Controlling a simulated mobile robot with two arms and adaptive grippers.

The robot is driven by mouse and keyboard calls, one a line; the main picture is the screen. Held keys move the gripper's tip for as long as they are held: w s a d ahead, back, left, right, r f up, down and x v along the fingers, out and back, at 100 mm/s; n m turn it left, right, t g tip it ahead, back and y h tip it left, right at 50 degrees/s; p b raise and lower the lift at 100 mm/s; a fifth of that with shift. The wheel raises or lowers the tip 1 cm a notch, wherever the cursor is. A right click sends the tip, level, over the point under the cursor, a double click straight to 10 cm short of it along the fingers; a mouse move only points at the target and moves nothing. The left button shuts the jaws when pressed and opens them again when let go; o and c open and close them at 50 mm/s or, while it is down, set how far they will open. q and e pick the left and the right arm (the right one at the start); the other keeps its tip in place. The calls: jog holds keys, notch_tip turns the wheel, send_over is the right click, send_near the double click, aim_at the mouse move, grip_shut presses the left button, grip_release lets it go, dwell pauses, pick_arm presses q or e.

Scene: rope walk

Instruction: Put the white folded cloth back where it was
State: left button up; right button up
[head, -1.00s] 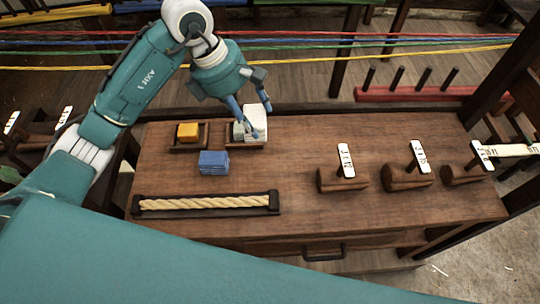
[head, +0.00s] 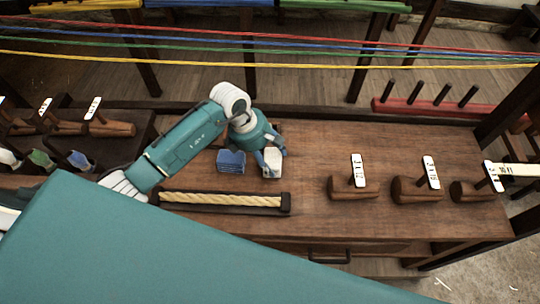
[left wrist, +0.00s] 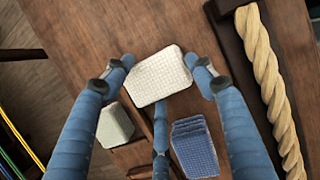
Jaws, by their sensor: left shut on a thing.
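The white folded cloth (left wrist: 160,77) is between the fingers of my left gripper (left wrist: 162,70) in the left wrist view. In the head view my left gripper (head: 270,158) is shut on this white cloth (head: 273,164), to the right of the blue folded cloth (head: 231,161). I cannot tell whether the white cloth touches the bench. A pale grey-green cloth (left wrist: 115,126) shows in the left wrist view by dark tray edges, partly hidden by a finger. In the head view my arm hides the trays. My right gripper is not in view.
The blue cloth (left wrist: 194,148) lies close by on the wooden bench (head: 310,145). A rope length (head: 222,199) lies in a dark holder at the front. Labelled wooden blocks (head: 354,188) stand to the right. Coloured ropes (head: 300,45) stretch behind. The bench between gripper and blocks is clear.

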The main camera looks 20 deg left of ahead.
pick_arm(q)
jog(key=shift+f, duration=0.1)
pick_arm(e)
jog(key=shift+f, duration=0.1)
pick_arm(q)
jog(key=shift+f, duration=0.15)
jog(key=o, duration=0.9)
jog(key=shift+o, duration=1.1)
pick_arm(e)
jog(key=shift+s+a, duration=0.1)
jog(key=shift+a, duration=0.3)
pick_arm(q)
jog(key=shift+r, duration=0.35)
jog(key=shift+a+r, duration=0.15)
jog(key=shift+r, duration=0.15)
jog(key=b+v, duration=0.2)
jog(key=v, duration=0.9)
jog(key=shift+b, duration=0.3)
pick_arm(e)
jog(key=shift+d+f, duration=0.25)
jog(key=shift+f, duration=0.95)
pick_arm(q)
jog(key=shift+s+r, duration=0.1)
